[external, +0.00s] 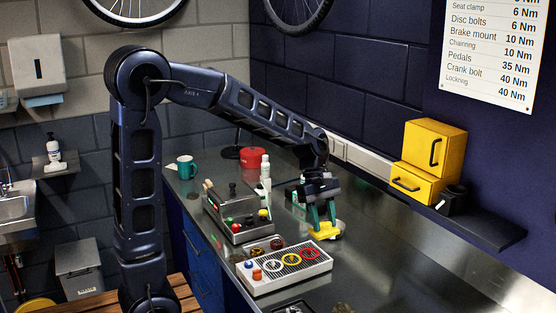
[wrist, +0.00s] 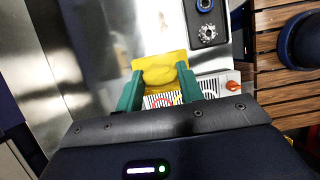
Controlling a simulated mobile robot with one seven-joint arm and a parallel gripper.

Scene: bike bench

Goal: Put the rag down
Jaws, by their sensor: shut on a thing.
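A yellow rag (external: 326,231) is in my gripper (external: 322,222) on the right side of the bench in the external view. I cannot tell whether the rag touches the bench. The rag is just behind and right of a grey panel (external: 262,284) with coloured rings.
A red pot (external: 253,158) and a teal mug (external: 187,167) are farther back. Yellow boxes (external: 433,146) sit on the right shelf. The bench to the right is clear.

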